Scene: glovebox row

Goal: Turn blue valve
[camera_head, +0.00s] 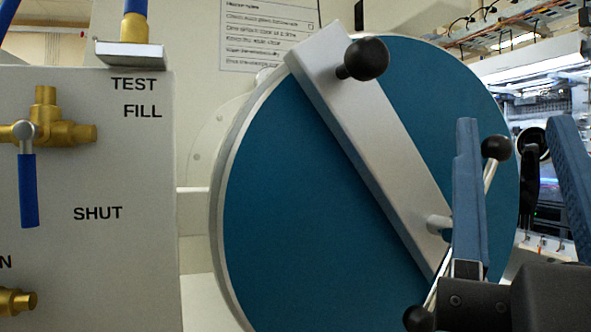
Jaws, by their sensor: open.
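A brass valve (45,125) with a blue lever (28,190) is on the pale panel at the left of the head view. The lever hangs straight down, left of the label SHUT (98,214); the labels TEST and FILL are higher up. My gripper (511,125) is at the lower right, its two blue fingers pointing up, spread apart with nothing between them. It is far to the right of the lever and not touching it. The valve's left end is cut off by the picture edge.
A large round blue door (290,215) with a grey bar (375,135) and black ball knob (362,59) fills the middle. A second knob (496,147) shows between my fingers. Another brass fitting (15,301) is at lower left. A grey bracket (123,57) tops the panel.

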